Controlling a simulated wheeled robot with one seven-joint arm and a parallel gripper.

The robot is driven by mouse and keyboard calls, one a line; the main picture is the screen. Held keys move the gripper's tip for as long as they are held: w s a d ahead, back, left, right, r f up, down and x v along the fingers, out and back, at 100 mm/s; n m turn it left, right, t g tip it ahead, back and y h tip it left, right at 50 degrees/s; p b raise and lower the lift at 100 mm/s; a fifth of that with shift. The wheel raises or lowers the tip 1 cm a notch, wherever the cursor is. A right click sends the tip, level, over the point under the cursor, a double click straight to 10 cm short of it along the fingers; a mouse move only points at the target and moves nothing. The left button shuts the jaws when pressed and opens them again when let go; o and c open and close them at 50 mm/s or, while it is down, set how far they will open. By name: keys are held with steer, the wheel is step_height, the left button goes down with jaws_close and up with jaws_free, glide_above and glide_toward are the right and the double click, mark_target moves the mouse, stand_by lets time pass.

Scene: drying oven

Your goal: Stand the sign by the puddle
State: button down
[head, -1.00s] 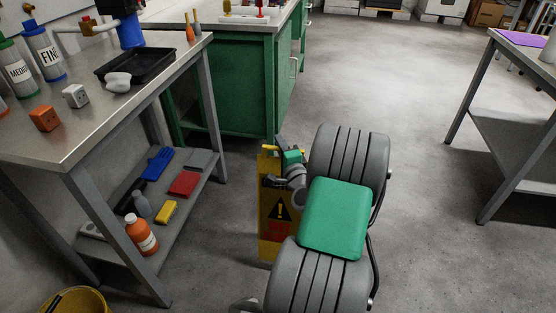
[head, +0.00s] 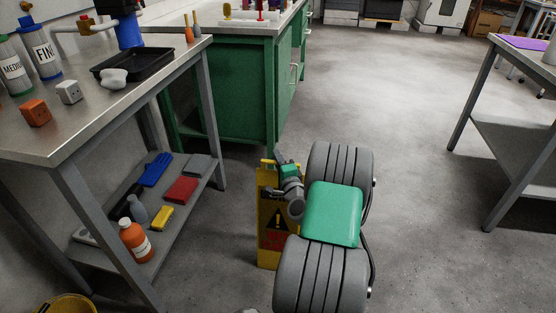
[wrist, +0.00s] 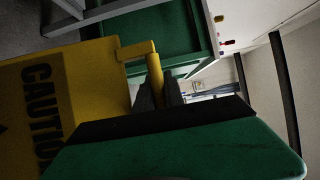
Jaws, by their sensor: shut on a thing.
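The yellow caution sign (head: 268,252) is upright and folded or nearly flat in the head view, partly behind my arm. My gripper (head: 277,163) is at its top edge, shut on the handle. In the wrist view, the fingers (wrist: 157,92) close around the yellow handle bar, and the sign's panel (wrist: 70,90) with "CAUTION" fills the left side. I cannot tell whether its lower edge touches the floor. I cannot make out a puddle in either view.
A steel workbench (head: 110,120) with a loaded lower shelf stands at the left, a yellow bucket (head: 68,305) below it. A green cabinet (head: 235,95) is ahead. Another table (head: 500,115) stands at the right. The grey floor between is clear.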

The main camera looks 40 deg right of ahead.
steer(key=c, duration=1.4)
jaws_free()
steer(key=shift+c, duration=0.2)
